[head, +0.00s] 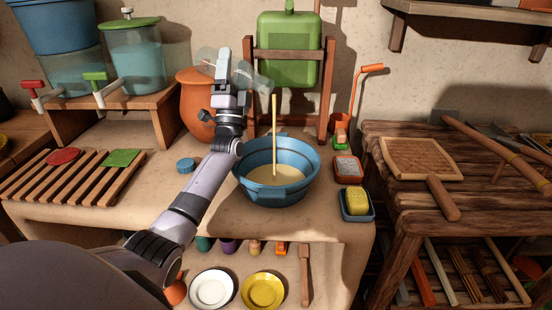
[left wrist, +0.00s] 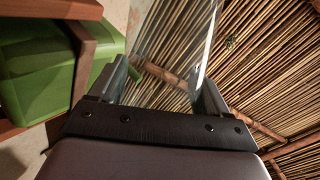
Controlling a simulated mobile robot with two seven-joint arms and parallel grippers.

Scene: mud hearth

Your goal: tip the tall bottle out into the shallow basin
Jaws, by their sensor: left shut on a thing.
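My left gripper (head: 232,72) is shut on a clear tall bottle (head: 252,80), held above the counter. The bottle lies tipped well over, its right end lower. A thin pale yellow stream (head: 274,125) drops from that end into the blue shallow basin (head: 268,195). Cream-coloured liquid (head: 270,176) covers the basin's bottom. In the left wrist view the clear bottle (left wrist: 172,45) sits between the two fingers (left wrist: 160,90). My right gripper is out of view.
A blue cap (head: 186,165) lies left of the basin. An orange clay jar (head: 192,105) and a green container in a wooden frame (head: 288,50) stand behind. A tray with a yellow sponge (head: 357,201) is right of the basin. Bare counter lies in front.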

